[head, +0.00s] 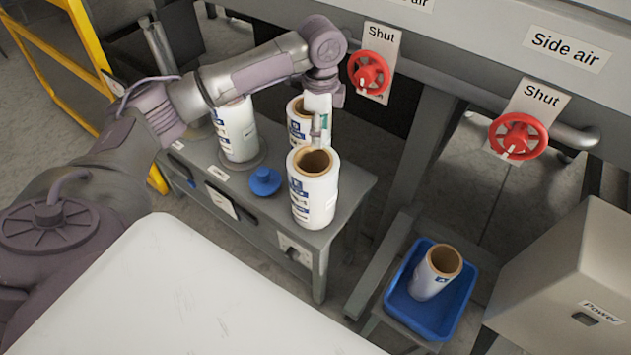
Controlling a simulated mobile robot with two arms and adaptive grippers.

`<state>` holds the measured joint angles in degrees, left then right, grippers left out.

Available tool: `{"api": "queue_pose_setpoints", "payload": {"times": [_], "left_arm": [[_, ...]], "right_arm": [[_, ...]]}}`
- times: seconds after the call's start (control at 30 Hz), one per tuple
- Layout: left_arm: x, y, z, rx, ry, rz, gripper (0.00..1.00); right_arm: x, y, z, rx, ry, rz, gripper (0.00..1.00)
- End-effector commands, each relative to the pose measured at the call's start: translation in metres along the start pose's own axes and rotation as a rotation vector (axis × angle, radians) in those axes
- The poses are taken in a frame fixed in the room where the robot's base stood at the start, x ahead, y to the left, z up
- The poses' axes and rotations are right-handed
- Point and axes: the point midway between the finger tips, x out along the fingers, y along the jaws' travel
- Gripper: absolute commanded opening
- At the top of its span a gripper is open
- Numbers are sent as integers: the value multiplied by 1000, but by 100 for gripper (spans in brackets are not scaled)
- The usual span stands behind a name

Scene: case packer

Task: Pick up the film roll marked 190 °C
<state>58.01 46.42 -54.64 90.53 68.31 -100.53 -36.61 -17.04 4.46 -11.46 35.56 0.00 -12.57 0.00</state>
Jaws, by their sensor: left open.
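Several white film rolls with brown cores and blue print are in the head view; the print is too small to read, so I cannot tell which is marked 190 °C. One roll (315,205) stands upright at the front right of the grey bench. Another roll (298,128) stands behind it, partly hidden by my arm and the front roll. A third roll (238,140) stands further left on a round base. A fourth roll (432,278) leans in a blue tray. My right gripper is out of view.
The grey bench (345,190) also carries a blue knob-like piece (265,181). The blue tray (405,312) sits low at right. Red valve wheels (368,72) marked Shut line the machine behind. A grey Power box (570,275) is at far right, a yellow frame (45,45) at left.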

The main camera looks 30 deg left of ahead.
Motion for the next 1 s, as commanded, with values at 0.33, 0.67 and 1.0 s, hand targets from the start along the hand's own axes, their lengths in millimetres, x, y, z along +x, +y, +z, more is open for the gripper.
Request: {"api": "queue_pose_setpoints", "payload": {"times": [0.33,0.67,1.0], "left_arm": [[46,0,0,0,1,0,52],[88,2,3,0,-1,1,52],[98,2,3,1,1,-1,52]], "right_arm": [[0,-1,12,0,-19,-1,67],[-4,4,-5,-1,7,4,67],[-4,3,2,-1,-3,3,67]]}}
